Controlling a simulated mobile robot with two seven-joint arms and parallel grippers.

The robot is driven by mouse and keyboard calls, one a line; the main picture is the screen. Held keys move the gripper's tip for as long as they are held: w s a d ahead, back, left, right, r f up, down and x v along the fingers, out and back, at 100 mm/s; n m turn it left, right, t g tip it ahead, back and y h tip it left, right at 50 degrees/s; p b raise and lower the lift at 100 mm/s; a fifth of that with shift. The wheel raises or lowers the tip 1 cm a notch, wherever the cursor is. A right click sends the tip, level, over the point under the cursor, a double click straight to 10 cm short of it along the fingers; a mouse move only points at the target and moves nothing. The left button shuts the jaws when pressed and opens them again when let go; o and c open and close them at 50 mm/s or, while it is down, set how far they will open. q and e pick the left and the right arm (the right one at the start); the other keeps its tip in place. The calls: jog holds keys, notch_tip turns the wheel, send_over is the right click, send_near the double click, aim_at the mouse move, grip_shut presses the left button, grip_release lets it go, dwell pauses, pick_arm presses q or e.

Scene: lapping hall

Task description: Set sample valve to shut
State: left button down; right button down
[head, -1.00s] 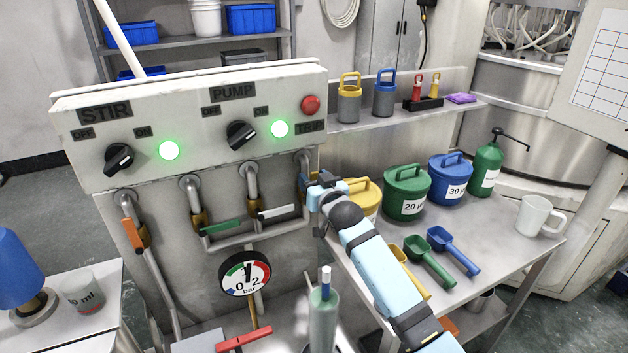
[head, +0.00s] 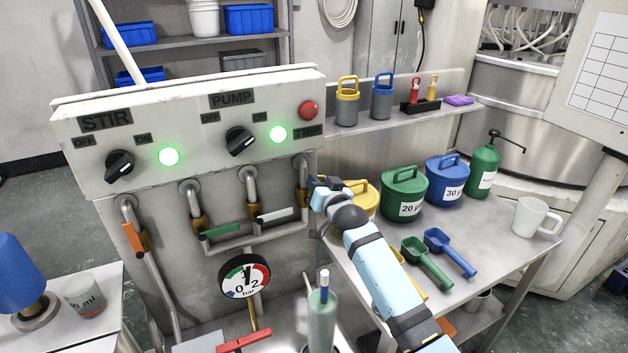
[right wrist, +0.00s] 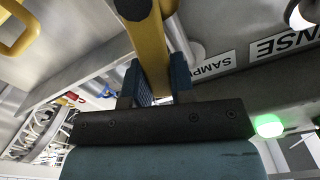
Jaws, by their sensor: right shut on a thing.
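The sample valve's yellow lever (right wrist: 152,48) runs down between the two fingers of my right gripper (right wrist: 157,86) in the right wrist view. The fingers are shut on it. A label reading SAMPLE, partly covered, is beside it. In the head view my right gripper (head: 314,188) is at the rightmost pipe (head: 303,168) under the panel, and it hides the lever there. I cannot tell the lever's angle to its pipe. My left gripper is not in view.
Other valves have an orange lever (head: 132,239), a green lever (head: 220,231) and a white lever (head: 277,215). A pressure gauge (head: 244,274) is below. The right table holds a green bucket (head: 404,193), a blue bucket (head: 447,180), scoops and a mug (head: 535,216).

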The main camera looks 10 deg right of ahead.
jog(key=d+f+m, duration=0.4)
jog(key=f+m, duration=0.2)
jog(key=m, duration=0.8)
jog(key=shift+w+d+f, duration=0.15)
jog(key=shift+w+d, duration=0.1)
jog(key=shift+w, duration=0.15)
jog(key=c, duration=1.1)
grip_release()
jog(key=shift+o, duration=0.7)
